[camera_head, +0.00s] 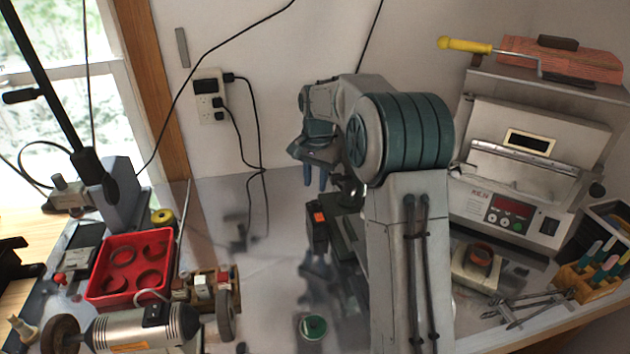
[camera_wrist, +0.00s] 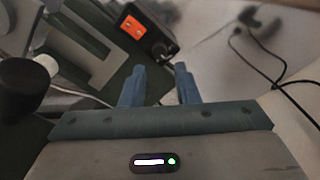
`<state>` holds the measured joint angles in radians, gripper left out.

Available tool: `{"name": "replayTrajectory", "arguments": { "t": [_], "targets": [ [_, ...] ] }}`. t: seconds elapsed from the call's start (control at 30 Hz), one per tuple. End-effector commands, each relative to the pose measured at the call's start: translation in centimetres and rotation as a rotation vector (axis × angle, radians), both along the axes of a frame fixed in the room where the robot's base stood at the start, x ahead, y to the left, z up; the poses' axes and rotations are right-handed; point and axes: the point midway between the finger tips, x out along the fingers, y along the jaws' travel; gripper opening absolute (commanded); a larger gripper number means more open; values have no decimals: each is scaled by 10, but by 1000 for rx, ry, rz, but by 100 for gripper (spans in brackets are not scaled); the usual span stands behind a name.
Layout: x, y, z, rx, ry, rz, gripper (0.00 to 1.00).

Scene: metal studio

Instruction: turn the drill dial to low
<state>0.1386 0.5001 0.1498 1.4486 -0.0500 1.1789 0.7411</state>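The drill is a dark green machine (camera_head: 343,222), mostly hidden behind my arm in the head view. A black control box with an orange switch panel (camera_head: 319,217) is on its left side. In the wrist view the orange panel (camera_wrist: 133,27) is clear, and a dark round knob, apparently the dial (camera_wrist: 160,47), is at the box's near end. Its setting cannot be read. My gripper (camera_head: 315,179) is above the box in the head view. In the wrist view its two blue fingers (camera_wrist: 160,76) are apart with nothing between them, just below the knob in the picture.
A red tray (camera_head: 130,295) and a bench grinder (camera_head: 140,328) stand at left. A green-topped round object (camera_head: 313,327) is at the front. A grey machine with a display (camera_head: 510,210) stands at right. Cables hang from the wall outlet (camera_head: 210,97). The bench left of the drill is fairly clear.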

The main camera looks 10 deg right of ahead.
Motion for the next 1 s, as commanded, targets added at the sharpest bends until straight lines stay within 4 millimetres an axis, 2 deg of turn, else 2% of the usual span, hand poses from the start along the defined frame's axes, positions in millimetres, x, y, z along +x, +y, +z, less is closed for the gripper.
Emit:
{"name": "replayTrajectory", "arguments": {
  "t": [0.03,0.2,0.67,0.77,1.0],
  "targets": [
    [1,-1,12,-1,-4,-1,28],
    [1,-2,21,-2,-5,-2,28],
    [1,-2,21,-7,2,-21,28],
    [2,0,20,-19,21,-77,28],
    [7,8,17,-97,76,-330,28]
  ]
}}
